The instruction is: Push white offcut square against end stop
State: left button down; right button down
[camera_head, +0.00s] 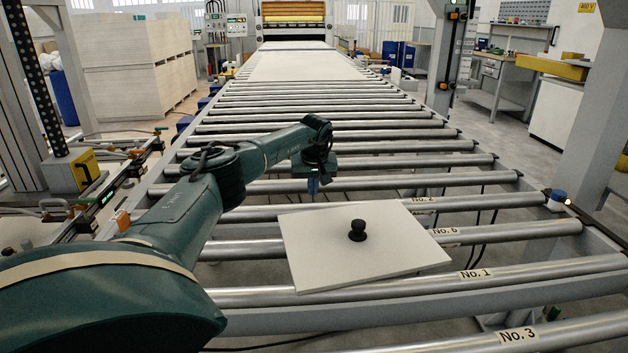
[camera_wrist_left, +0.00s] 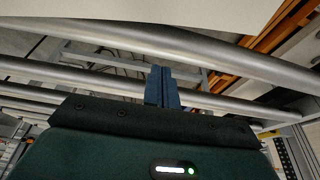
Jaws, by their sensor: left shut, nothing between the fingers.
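The white offcut (camera_head: 325,255) is a flat, pale panel with a black knob (camera_head: 357,231) on its top. It lies across several rollers and is turned at an angle to them. My left gripper (camera_head: 313,192) points down just beyond the offcut's far left edge, with a small gap visible. Its blue fingers (camera_wrist_left: 163,87) are together and empty in the left wrist view. A pale panel edge (camera_wrist_left: 110,14) crosses the top of that view, ahead of the fingers. I cannot pick out the end stop for certain. My right gripper is not in view.
Steel rollers (camera_head: 330,184) run back to a large pale sheet (camera_head: 305,64) before a machine. Some rollers bear number labels. A blue-and-white fitting (camera_head: 556,200) sits on the right rail. Stacked panels (camera_head: 135,65) stand at left. Rollers right of the offcut are clear.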

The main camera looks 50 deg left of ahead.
aim_at(313, 205)
pick_arm(q)
jog(key=x, duration=0.3)
jog(key=shift+f+b, duration=0.15)
jog(key=shift+b, duration=0.2)
jog(key=shift+d, duration=0.15)
jog(key=shift+s+d+r+p, duration=0.2)
jog(key=shift+s+d+p, duration=0.15)
jog(key=shift+s, duration=0.05)
jog(key=shift+s+d+f+p, duration=0.1)
jog(key=shift+s+d+p, duration=0.2)
jog(key=shift+s+d, duration=0.7)
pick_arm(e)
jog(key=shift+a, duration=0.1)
pick_arm(q)
jog(key=shift+w+d, duration=0.1)
jog(key=shift+d, duration=0.05)
